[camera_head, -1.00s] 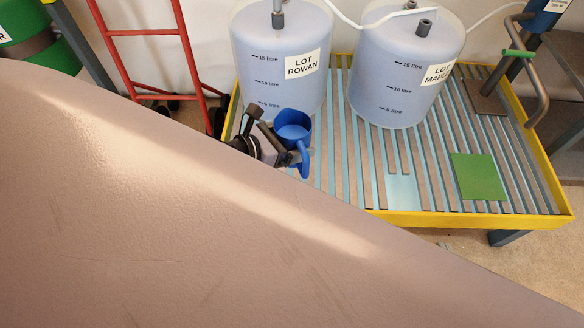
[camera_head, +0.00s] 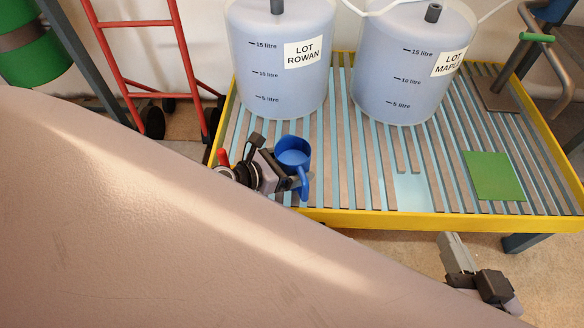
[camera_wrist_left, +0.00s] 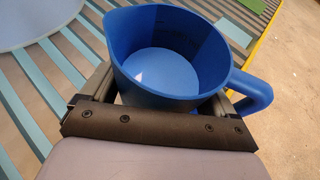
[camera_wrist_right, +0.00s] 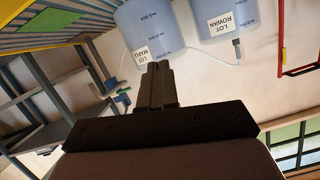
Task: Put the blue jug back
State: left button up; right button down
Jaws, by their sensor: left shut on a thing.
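The blue jug (camera_head: 292,152) is upright in the head view, in front of the tank marked LOT ROWAN and over the left part of the slatted tray. I cannot tell if its base touches the slats. My left gripper (camera_head: 285,172) is shut on it. In the left wrist view, the jug (camera_wrist_left: 170,55) sits between the fingers, its handle to the right; paler blue shows inside. My right gripper (camera_head: 454,248) is beyond the tray's front edge; in the right wrist view its fingers (camera_wrist_right: 158,82) are together and empty.
The slatted tray (camera_head: 400,219) has a yellow rim. On it stand the LOT ROWAN tank (camera_head: 280,70) and a second labelled tank (camera_head: 400,75), with a bare green square (camera_head: 494,176) at right. A red hand truck (camera_head: 148,92) stands left. A large pale surface hides the lower left.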

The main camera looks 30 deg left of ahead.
pick_arm(q)
jog(key=shift+r, duration=0.15)
jog(key=shift+f, duration=0.2)
jog(key=o, duration=1.2)
pick_arm(e)
jog(key=shift+d, duration=0.1)
jog(key=shift+r, duration=0.1)
pick_arm(q)
jog(key=shift+r, duration=0.2)
jog(key=shift+p+v, duration=1.45)
jog(key=shift+v, duration=4.5)
pick_arm(e)
jog(key=shift+w+a+r+m+g+y, duration=0.15)
jog(key=shift+a+m+g+y, duration=0.1)
jog(key=shift+a, duration=0.3)
jog(key=shift+w+a+r+m+g+y, duration=0.15)
jog(key=shift+a+y, duration=0.1)
jog(key=shift+a, duration=0.25)
